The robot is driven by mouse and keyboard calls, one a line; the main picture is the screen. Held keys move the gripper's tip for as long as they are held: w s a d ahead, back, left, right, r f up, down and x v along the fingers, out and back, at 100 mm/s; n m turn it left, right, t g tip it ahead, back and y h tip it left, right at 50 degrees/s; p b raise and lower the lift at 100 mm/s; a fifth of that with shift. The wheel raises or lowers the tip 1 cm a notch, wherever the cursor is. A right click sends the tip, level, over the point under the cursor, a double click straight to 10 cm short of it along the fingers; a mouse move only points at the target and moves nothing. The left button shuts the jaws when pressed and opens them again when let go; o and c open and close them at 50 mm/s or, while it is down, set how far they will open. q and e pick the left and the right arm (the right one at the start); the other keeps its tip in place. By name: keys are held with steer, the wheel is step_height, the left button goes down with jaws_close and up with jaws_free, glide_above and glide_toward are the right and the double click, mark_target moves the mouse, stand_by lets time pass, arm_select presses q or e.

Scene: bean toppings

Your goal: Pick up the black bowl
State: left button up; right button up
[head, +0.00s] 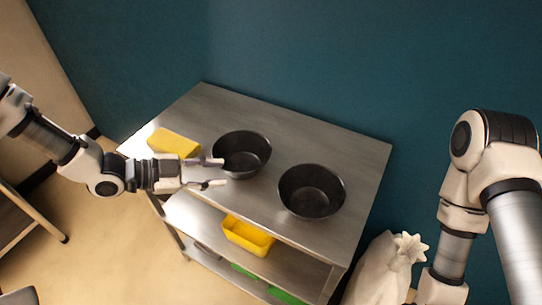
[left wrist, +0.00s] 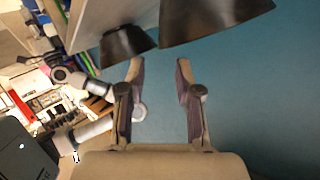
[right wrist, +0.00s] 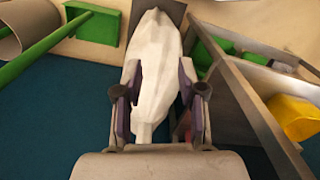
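Two black bowls stand upright on the metal table (head: 352,157): the left bowl (head: 243,152) and the right bowl (head: 311,191). My left gripper (head: 222,172) is open and empty at the left bowl's near left side, one fingertip overlapping its rim in the head view. I cannot tell whether it touches. The left wrist view shows a large near bowl (left wrist: 215,18) and a smaller one (left wrist: 126,43) beyond the open fingers (left wrist: 162,72). My right gripper (right wrist: 158,82) is open in the right wrist view, with a white sack (right wrist: 155,62) seen between and beyond its fingers.
A yellow block-like item (head: 174,142) lies on the tabletop left of the bowls. A yellow bin (head: 248,236) and green bins (head: 285,296) sit on lower shelves. The white sack stands right of the table. A teal wall (head: 330,60) closes off the back.

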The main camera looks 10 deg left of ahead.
arm_select(q)
steer(key=shift+a+f, duration=0.25)
steer(key=shift+a, duration=0.05)
steer(key=x, duration=0.6)
steer(key=shift+d, duration=0.2)
jaws_close()
